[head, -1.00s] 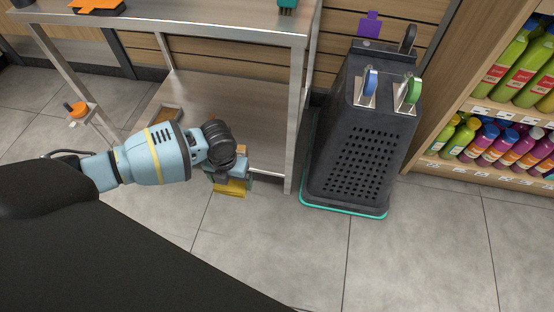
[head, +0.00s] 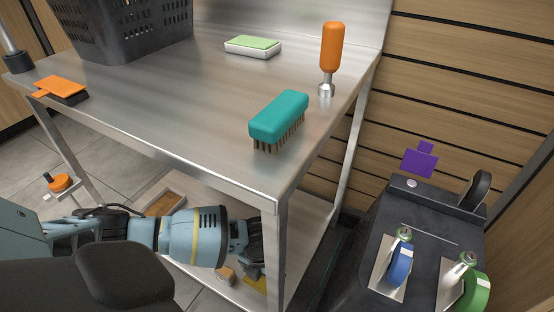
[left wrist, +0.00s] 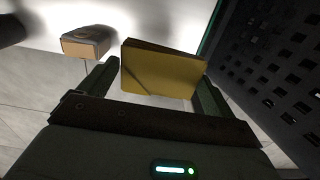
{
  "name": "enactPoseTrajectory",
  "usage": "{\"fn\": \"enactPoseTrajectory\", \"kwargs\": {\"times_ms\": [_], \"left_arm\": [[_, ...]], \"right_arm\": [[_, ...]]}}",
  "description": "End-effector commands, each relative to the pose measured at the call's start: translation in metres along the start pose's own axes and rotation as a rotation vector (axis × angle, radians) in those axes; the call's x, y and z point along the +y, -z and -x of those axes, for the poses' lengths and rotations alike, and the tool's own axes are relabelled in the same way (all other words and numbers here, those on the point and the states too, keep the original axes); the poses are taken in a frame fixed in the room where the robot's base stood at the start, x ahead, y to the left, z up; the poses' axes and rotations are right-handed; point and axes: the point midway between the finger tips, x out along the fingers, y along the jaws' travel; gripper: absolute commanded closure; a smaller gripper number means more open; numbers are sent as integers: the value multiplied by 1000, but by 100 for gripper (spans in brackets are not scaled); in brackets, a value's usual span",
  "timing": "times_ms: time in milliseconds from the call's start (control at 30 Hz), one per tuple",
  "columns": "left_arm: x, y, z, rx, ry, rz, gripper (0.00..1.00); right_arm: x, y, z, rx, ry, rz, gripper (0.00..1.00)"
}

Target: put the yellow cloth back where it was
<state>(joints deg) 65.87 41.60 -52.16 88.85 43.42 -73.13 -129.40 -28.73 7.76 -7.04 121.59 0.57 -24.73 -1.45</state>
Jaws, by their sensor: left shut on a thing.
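The yellow cloth (left wrist: 160,72) is a folded, flat piece between the fingers of my left gripper (left wrist: 155,88) in the left wrist view. The gripper is shut on it. In the head view only a bit of the yellow cloth (head: 256,284) shows below my left gripper (head: 257,268), by the table's front leg at the level of the lower shelf. The leg and the gripper hide the rest. I cannot tell if the cloth touches the shelf. My right gripper is not in view.
The steel table (head: 190,125) bears a teal brush (head: 279,117), an orange-handled tool (head: 331,48), a green-topped sponge dish (head: 253,46), an orange scraper (head: 61,87) and a dark basket (head: 125,30). A small block (head: 225,275) lies on the lower shelf.

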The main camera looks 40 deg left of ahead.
Motion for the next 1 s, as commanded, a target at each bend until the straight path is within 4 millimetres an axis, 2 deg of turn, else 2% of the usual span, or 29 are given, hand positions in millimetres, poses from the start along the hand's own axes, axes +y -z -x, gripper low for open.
{"fn": "enactPoseTrajectory", "kwargs": {"times_ms": [267, 367, 600, 867, 1000], "left_arm": [[0, 0, -2, 1, 0, 0, 28], [0, 1, -11, 3, 0, 0, 28], [0, 1, -48, 4, 0, 0, 28], [0, 0, -54, 1, 0, 0, 28], [-1, 1, -71, 3, 0, 0, 28]], "right_arm": [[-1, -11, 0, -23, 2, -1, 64], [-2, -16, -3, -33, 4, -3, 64], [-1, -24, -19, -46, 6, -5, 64], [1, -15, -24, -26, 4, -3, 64], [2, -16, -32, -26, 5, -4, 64]]}}
